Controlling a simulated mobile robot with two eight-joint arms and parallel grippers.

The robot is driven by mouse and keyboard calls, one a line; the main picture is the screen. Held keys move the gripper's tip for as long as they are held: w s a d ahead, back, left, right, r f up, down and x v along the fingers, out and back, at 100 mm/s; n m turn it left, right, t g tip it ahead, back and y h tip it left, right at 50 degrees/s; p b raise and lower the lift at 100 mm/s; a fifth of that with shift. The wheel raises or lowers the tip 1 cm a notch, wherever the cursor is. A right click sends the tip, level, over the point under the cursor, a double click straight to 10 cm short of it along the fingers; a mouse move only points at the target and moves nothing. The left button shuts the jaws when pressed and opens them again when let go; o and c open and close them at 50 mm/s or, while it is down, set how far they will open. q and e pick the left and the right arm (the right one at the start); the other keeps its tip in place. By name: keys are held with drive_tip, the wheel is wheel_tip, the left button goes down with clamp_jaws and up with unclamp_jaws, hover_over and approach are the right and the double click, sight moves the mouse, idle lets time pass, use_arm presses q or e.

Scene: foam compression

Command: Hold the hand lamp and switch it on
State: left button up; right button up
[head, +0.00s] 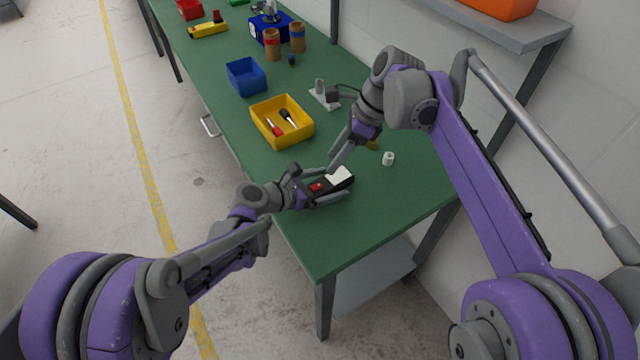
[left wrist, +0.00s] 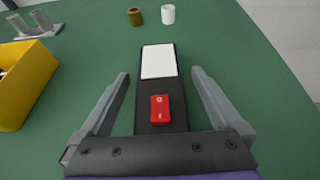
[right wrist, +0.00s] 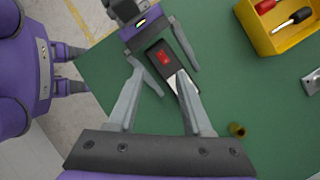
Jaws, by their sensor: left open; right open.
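The hand lamp lies on the green table near its front edge. It has a black body with a white panel (head: 340,178) at its far end and a red rocker switch (head: 316,187) nearer my left gripper. In the left wrist view the lamp's white panel (left wrist: 158,61) and red switch (left wrist: 160,107) lie between the open fingers of my left gripper (left wrist: 160,92), with a gap on both sides. My right gripper (right wrist: 160,85) is open, its fingertips close to the lamp's white end; contact cannot be told. The lamp (right wrist: 163,62) is partly hidden by a right finger.
A yellow bin (head: 283,122) with screwdrivers stands behind the lamp. A white cylinder (head: 388,158) and a small brown cylinder (left wrist: 135,16) stand beyond it. A blue bin (head: 246,77) and a grey fixture (head: 323,96) are farther back. The table's near right corner is clear.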

use_arm(q)
drive_tip(key=c, duration=1.5)
clamp_jaws()
use_arm(e)
drive_tip(key=shift+c, duration=1.4)
drive_tip(key=shift+a+r+n, duration=0.2)
drive_tip(key=shift+r+n, duration=0.05)
drive_tip(key=shift+n, duration=0.85)
drive_tip(key=c, duration=0.5)
drive_tip(key=n, duration=0.2)
drive_tip(key=r+n+h, duration=0.1)
drive_tip(key=n, duration=0.1)
drive_tip(key=a+n, duration=0.1)
drive_tip(key=n, duration=0.1)
drive_tip(key=shift+w+a+r+n+h, duration=0.1)
drive_tip(key=shift+w+r+n+h, duration=0.2)
drive_tip(key=shift+n, duration=0.1)
clamp_jaws()
drive_tip(key=r+n, duration=0.1)
drive_tip(key=n, duration=0.4)
drive_tip(key=a+r+n+h, duration=0.1)
drive_tip(key=r+n, duration=0.1)
drive_tip(key=n, duration=0.4)
drive_tip(key=a+r+n+h, duration=0.1)
drive_tip(key=n, duration=0.5)
drive_tip(key=shift+r, duration=0.15)
